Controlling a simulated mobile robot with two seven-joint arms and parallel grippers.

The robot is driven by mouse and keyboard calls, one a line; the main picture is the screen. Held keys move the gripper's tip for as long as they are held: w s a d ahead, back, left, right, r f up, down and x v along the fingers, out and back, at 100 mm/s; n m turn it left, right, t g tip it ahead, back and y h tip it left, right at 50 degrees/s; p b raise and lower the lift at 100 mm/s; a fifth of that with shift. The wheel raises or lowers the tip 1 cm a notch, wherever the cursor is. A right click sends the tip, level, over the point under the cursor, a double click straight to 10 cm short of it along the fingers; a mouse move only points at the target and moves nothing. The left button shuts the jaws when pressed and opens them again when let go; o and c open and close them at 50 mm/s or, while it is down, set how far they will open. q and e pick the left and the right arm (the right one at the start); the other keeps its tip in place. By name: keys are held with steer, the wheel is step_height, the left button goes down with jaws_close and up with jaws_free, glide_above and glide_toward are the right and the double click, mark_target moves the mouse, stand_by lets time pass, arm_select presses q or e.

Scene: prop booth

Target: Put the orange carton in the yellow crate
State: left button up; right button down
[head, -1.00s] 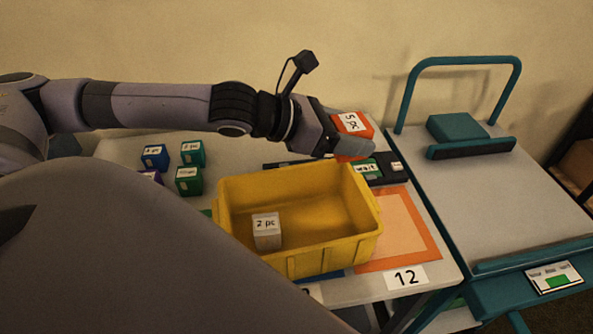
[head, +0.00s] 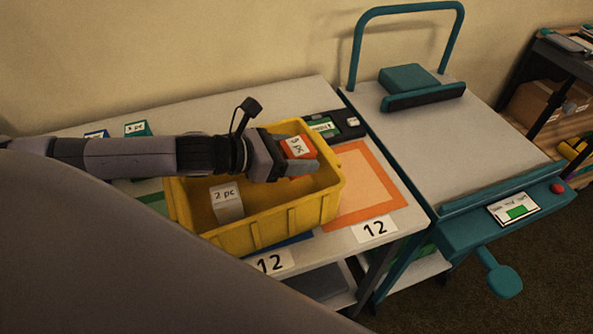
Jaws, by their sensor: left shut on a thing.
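The yellow crate (head: 270,228) stands on the grey table, open at the top. A white box marked "2 pc" (head: 227,205) is inside it at the left. The orange carton (head: 300,149), with a white "5 pc" label, shows over the crate's far right part. My left gripper (head: 300,167) is shut on the orange carton, and its fingers hide the carton's lower part. I cannot tell whether the carton touches the crate's floor. My right gripper is not in view.
A dark device with a green screen (head: 322,126) lies behind the crate. An orange-framed mat (head: 365,187) is bare to its right. Small blue and green boxes (head: 137,129) stand at the back left. A teal-railed cart (head: 440,150) adjoins the table.

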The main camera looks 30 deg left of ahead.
arm_select(q)
steer(key=shift+f+b, duration=0.3)
steer(key=shift+f, duration=1.8)
steer(key=shift+f+b, duration=0.3)
steer(key=shift+f, duration=0.3)
steer(key=o, duration=1.1)
steer(key=shift+s+f, duration=0.1)
